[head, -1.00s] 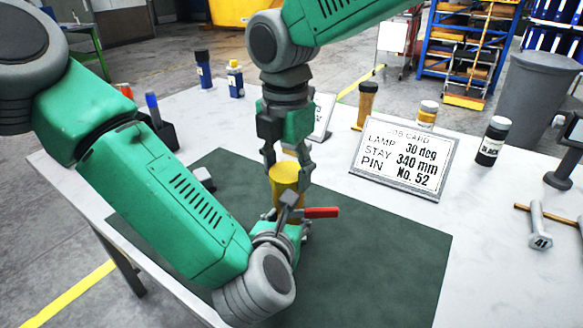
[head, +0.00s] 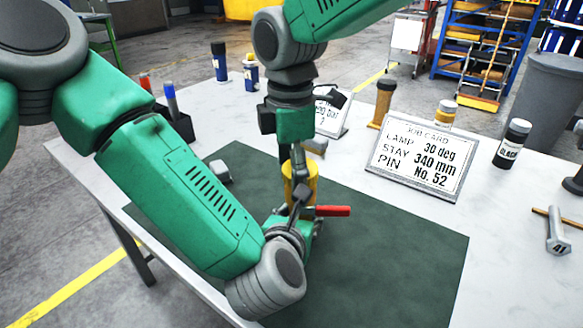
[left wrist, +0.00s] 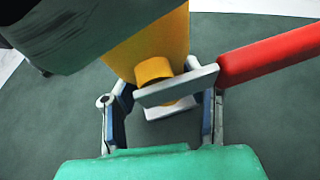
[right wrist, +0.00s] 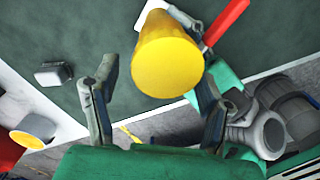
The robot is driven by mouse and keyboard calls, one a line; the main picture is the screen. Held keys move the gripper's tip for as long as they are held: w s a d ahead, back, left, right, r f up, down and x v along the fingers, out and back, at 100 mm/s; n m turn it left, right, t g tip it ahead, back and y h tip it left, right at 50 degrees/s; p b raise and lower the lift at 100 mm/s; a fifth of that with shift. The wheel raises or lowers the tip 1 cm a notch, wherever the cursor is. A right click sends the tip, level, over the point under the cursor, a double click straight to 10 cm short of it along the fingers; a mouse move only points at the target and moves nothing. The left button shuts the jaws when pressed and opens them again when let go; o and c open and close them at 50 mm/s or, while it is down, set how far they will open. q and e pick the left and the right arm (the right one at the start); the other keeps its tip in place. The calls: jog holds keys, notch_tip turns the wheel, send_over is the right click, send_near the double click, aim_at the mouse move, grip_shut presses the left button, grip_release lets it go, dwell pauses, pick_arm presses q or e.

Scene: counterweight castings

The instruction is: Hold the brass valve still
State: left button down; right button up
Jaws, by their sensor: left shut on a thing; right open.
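The brass valve (head: 312,186) has an upright yellow cylindrical body and a red lever (head: 332,211) pointing right. It stands over the green mat. My left gripper (head: 301,208) is low at its near side; in the left wrist view its fingers (left wrist: 163,105) close around the valve's short yellow stub and grey end piece. My right gripper (head: 303,158) points down from above and is open. In the right wrist view its fingers (right wrist: 154,95) are spread on either side of the yellow body (right wrist: 167,58), with gaps showing. The valve's lower part is partly hidden by my left wrist.
The dark green mat (head: 400,255) is clear to the right. A small grey block (head: 220,171) lies left of the valve. A job card (head: 421,160), bottles, a pen holder (head: 180,124) and a bolt marked 41 (head: 557,235) are around the white table.

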jog(key=shift+d+r, duration=0.15)
jog(key=shift+r, duration=2.2)
jog(key=shift+c, duration=0.3)
jog(key=shift+s+r+n, duration=0.15)
jog(key=shift+r+n, duration=0.1)
jog(key=shift+n, duration=0.65)
jog(key=n, duration=0.1)
jog(key=r+n, duration=0.1)
jog(key=n, duration=0.1)
jog(key=shift+s+d+r+n+t, duration=0.2)
jog(key=shift+d+r+n+t, duration=0.1)
jog(key=shift+r+n, duration=0.1)
jog(key=shift+d+r+n, duration=0.2)
jog(key=shift+r+n, duration=0.4)
jog(key=shift+n, duration=0.6)
